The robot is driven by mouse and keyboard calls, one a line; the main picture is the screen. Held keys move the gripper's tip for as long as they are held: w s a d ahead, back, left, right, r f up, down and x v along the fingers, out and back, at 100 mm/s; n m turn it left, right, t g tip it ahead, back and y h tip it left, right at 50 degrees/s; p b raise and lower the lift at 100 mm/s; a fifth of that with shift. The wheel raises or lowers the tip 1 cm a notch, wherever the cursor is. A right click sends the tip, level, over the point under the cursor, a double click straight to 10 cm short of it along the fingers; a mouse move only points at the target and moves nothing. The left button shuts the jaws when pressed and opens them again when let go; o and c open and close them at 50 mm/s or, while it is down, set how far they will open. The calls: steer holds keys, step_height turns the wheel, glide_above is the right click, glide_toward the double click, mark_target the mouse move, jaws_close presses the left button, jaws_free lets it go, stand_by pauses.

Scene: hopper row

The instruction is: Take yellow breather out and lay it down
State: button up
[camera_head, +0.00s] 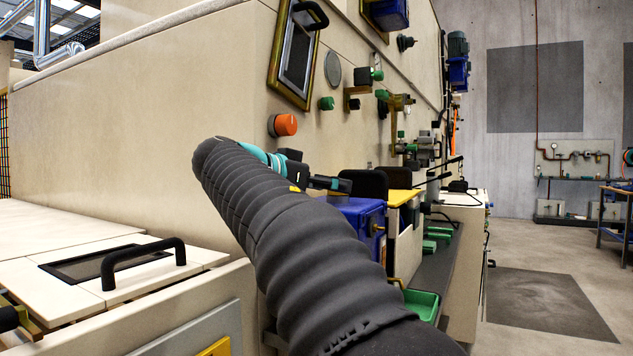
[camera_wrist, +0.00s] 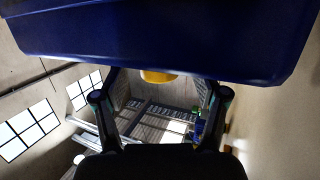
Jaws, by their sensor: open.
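My gripper (camera_head: 328,183) is seen from the side in the head view, in front of the hopper wall, with its fingers pointing right. In the wrist view my gripper (camera_wrist: 160,95) has its two fingers wide apart with nothing between them that I can see held. A yellow rounded thing (camera_wrist: 158,76), which may be the yellow breather, shows between the fingers, below the edge of a large dark blue body (camera_wrist: 150,40) that hides its upper part. In the head view I cannot pick out the breather for certain; my arm covers part of that area.
A blue box (camera_head: 360,215) stands just beyond my arm, beside a beige box with a yellow top (camera_head: 402,197). Green trays (camera_head: 423,303) lie on a dark shelf below. An orange knob (camera_head: 286,124) sticks out of the wall. Open floor lies at the right.

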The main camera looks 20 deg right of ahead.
steer(key=shift+x, duration=1.35)
jaws_close()
steer(key=shift+r+p, duration=1.1)
steer(key=shift+r, duration=0.5)
steer(key=shift+r, duration=0.45)
